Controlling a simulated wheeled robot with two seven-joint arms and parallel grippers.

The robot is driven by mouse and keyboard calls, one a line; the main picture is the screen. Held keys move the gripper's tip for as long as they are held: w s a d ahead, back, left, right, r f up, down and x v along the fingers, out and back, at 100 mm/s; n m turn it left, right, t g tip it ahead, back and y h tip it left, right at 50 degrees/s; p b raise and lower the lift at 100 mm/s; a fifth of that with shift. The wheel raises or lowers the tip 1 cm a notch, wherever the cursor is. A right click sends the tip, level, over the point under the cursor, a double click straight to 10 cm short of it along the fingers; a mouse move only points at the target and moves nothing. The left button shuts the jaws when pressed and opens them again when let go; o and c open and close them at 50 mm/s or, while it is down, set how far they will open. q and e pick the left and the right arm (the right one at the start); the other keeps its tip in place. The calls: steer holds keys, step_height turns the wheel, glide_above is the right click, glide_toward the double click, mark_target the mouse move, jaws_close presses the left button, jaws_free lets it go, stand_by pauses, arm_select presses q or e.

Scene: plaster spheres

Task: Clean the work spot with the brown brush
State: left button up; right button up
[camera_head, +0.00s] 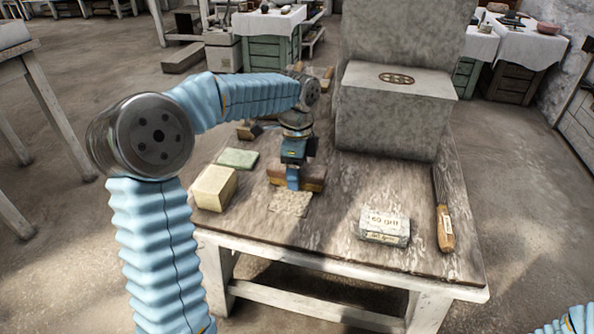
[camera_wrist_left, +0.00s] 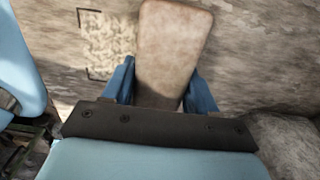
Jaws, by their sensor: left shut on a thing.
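The brown brush (camera_head: 314,178) is a wooden block on the worktable (camera_head: 330,220). In the left wrist view the brush (camera_wrist_left: 174,48) lies between two blue fingers. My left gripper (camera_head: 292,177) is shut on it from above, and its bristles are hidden. The work spot (camera_head: 290,205) is a pale, speckled patch just in front of the brush. In the left wrist view the work spot (camera_wrist_left: 108,46) has dark corner marks and lies left of the brush. My right gripper is not in view; only a bit of its blue sleeve shows at lower right.
A cream block (camera_head: 213,187) and a green slab (camera_head: 238,158) lie left of the spot. A wrapped grey packet (camera_head: 384,228) and a wooden-handled tool (camera_head: 444,225) lie to the right. A big grey stone block (camera_head: 390,115) stands behind. The tabletop between packet and spot is clear.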

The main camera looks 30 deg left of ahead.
arm_select(q)
steer(key=shift+f, duration=0.55)
steer(key=shift+w+d+r, duration=0.1)
steer(key=shift+d+r, duration=0.05)
steer(key=shift+d, duration=0.25)
steer(key=shift+w+d, duration=0.15)
steer(key=shift+d, duration=0.5)
steer(key=shift+a+p, duration=0.1)
steer(key=shift+p, duration=0.2)
steer(key=shift+s+a, duration=0.2)
steer(key=shift+a, duration=0.65)
steer(key=shift+s+a+p, duration=0.2)
steer(key=shift+a, duration=0.4)
steer(key=shift+s+a+p, duration=0.15)
steer(key=shift+a+p, duration=0.05)
steer(key=shift+a, duration=0.4)
